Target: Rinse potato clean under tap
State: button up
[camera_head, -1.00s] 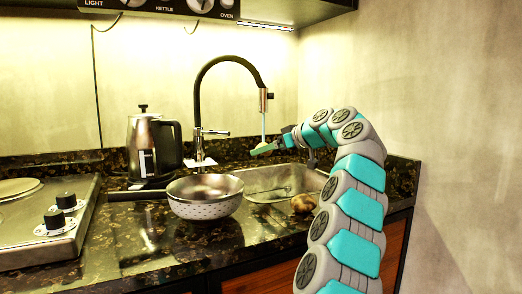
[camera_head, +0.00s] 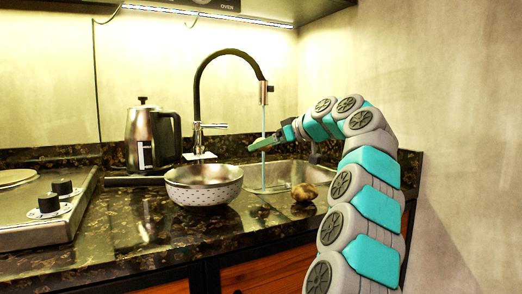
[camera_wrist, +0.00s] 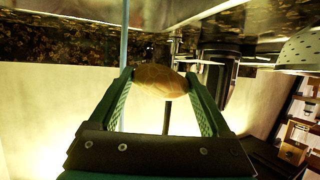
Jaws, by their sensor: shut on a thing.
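My gripper (camera_wrist: 158,74) is shut on a brown potato (camera_wrist: 163,82), held between its two green fingers in the wrist view. In the head view my gripper (camera_head: 254,146) is above the sink (camera_head: 285,172), below the black tap (camera_head: 197,95); the held potato is hidden there, behind the fingers. The tap is running. Its thin water stream (camera_head: 263,170) falls past the gripper into the basin. In the wrist view the stream (camera_wrist: 124,40) runs just left of the potato, by the left finger; I cannot tell if it touches the potato.
A steel colander (camera_head: 205,190) stands left of the sink. A kettle (camera_head: 150,140) and a hob (camera_head: 40,215) are farther left.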

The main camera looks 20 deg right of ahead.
jog(key=s+a+b, duration=0.2)
jog(key=s, duration=0.1)
jog(key=shift+b, duration=0.4)
jog(key=shift+s+r, duration=0.1)
jog(key=shift+s, duration=0.05)
dwell(1.1)
jog(key=s+a+r, duration=0.2)
jog(key=s+r, duration=0.2)
jog(key=shift+a, duration=0.4)
dwell(0.7)
